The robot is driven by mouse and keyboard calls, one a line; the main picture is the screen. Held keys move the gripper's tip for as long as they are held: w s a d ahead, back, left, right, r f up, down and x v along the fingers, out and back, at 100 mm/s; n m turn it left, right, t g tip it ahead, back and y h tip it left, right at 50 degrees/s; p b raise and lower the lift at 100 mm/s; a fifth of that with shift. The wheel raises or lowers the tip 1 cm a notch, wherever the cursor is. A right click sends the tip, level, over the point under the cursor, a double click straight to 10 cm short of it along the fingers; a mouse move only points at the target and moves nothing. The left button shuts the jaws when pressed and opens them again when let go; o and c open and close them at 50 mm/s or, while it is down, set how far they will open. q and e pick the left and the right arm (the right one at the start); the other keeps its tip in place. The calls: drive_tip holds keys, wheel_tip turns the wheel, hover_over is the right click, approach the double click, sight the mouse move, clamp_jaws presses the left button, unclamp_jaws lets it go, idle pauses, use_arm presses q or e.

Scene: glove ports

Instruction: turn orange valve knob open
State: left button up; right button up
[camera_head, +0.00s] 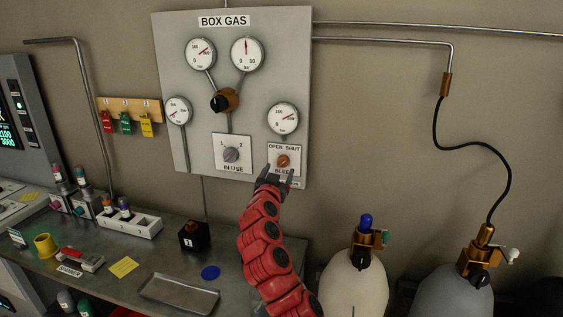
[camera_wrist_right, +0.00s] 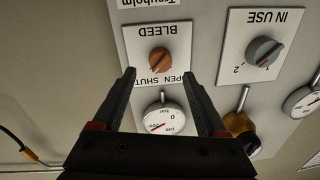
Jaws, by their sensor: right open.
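The orange valve knob (camera_head: 283,161) sits on a white plate marked OPEN, SHUT and BLEED, at the lower right of the BOX GAS panel. In the right wrist view, which is upside down, the orange knob (camera_wrist_right: 160,60) is whole and in plain sight. Its mark seems to point to the SHUT side, but it is small. My right gripper (camera_head: 275,174) is open, just in front of and below the knob. In the wrist view the open fingers (camera_wrist_right: 159,76) point at the knob with nothing between them, apparently short of it. My left gripper is not in view.
A grey IN USE knob (camera_head: 231,154) is left of the plate, and a gauge (camera_head: 283,117) is just above it. A brown-and-black valve (camera_head: 224,100) is higher up. Gas cylinders (camera_head: 354,284) stand at lower right. A metal tray (camera_head: 179,294) lies on the bench.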

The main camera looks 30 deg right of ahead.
sight(282, 164)
drive_tip(key=p+x, duration=0.1)
drive_tip(key=x, duration=0.2)
drive_tip(key=shift+d+r, duration=0.1)
drive_tip(key=shift+w+d+f, duration=0.2)
drive_tip(key=shift+w+d, duration=0.35)
drive_tip(key=shift+w, duration=0.1)
clamp_jaws()
